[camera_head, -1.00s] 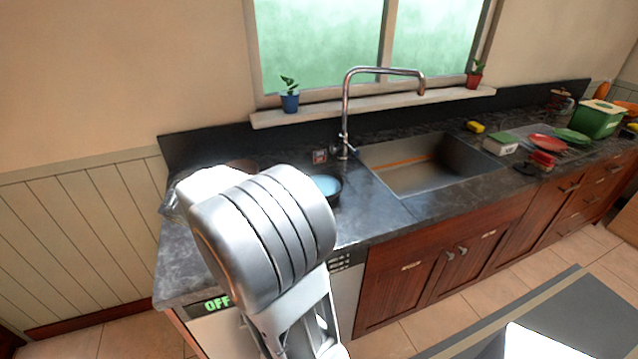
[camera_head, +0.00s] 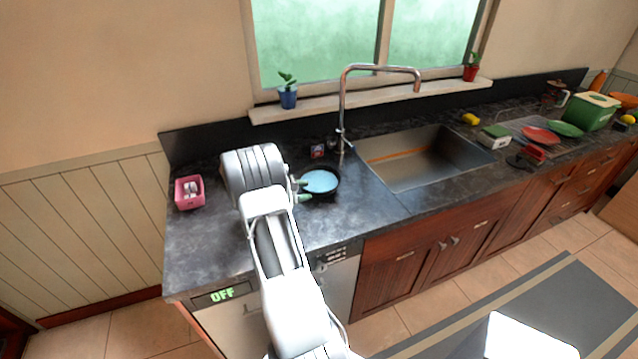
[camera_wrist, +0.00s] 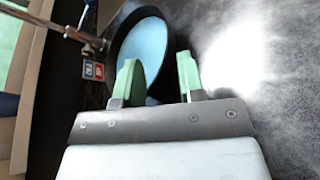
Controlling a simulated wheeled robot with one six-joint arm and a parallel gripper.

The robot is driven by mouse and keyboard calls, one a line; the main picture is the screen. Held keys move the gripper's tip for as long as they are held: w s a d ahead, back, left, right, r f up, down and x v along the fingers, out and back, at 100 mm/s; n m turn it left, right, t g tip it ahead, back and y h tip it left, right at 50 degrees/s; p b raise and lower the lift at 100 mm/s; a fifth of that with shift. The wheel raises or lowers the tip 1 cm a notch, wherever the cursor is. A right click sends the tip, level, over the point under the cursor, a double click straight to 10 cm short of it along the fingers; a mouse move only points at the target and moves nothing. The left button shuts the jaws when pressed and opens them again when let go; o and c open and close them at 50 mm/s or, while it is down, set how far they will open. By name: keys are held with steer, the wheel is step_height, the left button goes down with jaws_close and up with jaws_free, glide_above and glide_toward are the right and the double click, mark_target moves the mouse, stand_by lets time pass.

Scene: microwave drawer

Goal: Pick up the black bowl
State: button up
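The black bowl (camera_head: 321,181) sits on the dark counter left of the sink, with a black rim and a light blue inside. My gripper (camera_head: 303,190) is at the bowl's left side, its two green-tipped fingers apart and pointing at it. In the wrist view the bowl (camera_wrist: 146,48) lies just beyond the open fingers (camera_wrist: 160,78). The left finger overlaps the blue inside and the right finger is near the bowl's right edge. Nothing is held. Whether a finger touches the rim, I cannot tell.
A pink basket (camera_head: 189,192) stands on the counter left of my arm. The sink (camera_head: 430,160) and its tall faucet (camera_head: 345,110) are right of the bowl. Dishes and a green bin (camera_head: 591,111) stand far right.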

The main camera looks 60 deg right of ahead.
steer(key=shift+p+x, duration=1.35)
steer(key=shift+x, duration=2.2)
jaws_close()
